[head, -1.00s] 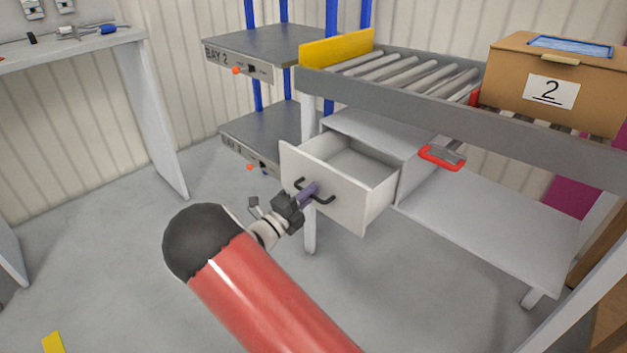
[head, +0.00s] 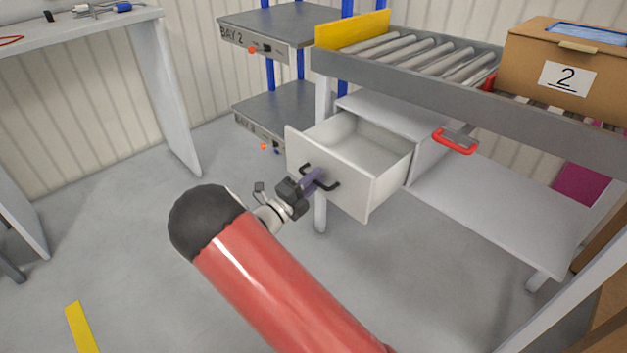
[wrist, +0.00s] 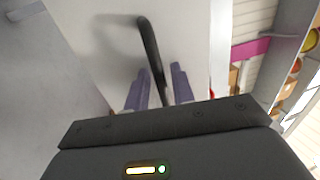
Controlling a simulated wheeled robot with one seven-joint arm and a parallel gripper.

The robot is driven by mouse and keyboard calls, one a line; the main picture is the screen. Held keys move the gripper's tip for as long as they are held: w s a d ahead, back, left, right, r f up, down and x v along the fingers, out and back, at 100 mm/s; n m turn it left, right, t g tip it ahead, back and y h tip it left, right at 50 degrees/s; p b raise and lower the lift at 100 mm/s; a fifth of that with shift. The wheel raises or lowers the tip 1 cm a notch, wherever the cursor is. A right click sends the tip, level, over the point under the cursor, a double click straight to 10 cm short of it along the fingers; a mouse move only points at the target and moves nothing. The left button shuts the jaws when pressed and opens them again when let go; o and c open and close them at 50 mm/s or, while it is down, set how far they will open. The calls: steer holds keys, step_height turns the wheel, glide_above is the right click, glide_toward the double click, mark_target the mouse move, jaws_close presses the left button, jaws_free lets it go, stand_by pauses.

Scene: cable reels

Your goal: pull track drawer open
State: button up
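The white track drawer (head: 357,188) stands partly pulled out of its cabinet under the roller conveyor, and its empty inside shows in the head view. A dark bar handle (head: 330,186) sits on its front. My gripper (head: 315,180) is at this handle, with its purple fingers around the bar. In the wrist view the handle (wrist: 150,45) runs down between the two fingers of my gripper (wrist: 162,80), against the pale drawer front. The exact contact at the fingertips is hard to see.
A roller conveyor (head: 425,58) carries a cardboard box (head: 565,85) marked 2. A red handle (head: 455,141) sticks out right of the drawer. Grey bay shelves (head: 280,27) stand behind at left, a white bench (head: 80,28) further left. The floor before the drawer is open.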

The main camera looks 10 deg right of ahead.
steer(key=shift+a, duration=0.1)
steer(key=v, duration=0.7)
steer(key=shift+s+a, duration=0.2)
steer(key=shift+s, duration=0.05)
steer(key=shift+a+f, duration=0.1)
steer(key=shift+f, duration=0.05)
